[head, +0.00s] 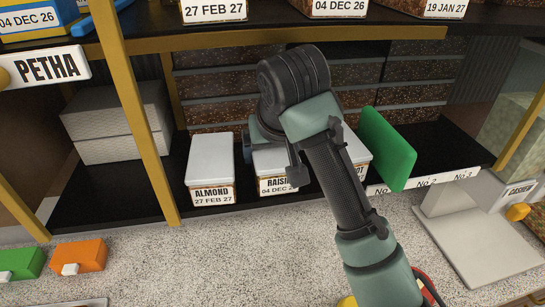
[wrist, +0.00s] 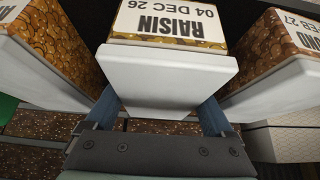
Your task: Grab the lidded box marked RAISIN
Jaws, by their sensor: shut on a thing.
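The RAISIN box (head: 277,186) has a white lid and a label dated 04 DEC 26. It is upright on the dark lower shelf, in a row between two similar boxes, and my arm hides part of it. In the wrist view the RAISIN box (wrist: 168,70) appears upside down, its white lid between my blue fingers. My gripper (wrist: 160,108) is shut on it, one finger on each side. In the head view my gripper is mostly hidden behind my wrist. I cannot tell whether the box is lifted at all.
The ALMOND box (head: 210,160) stands close on the left, and a third white-lidded box (head: 357,152) on the right, partly hidden by my arm. A green panel (head: 388,148) stands further right. A brass post (head: 140,120) and the upper shelf (head: 275,28) border the space.

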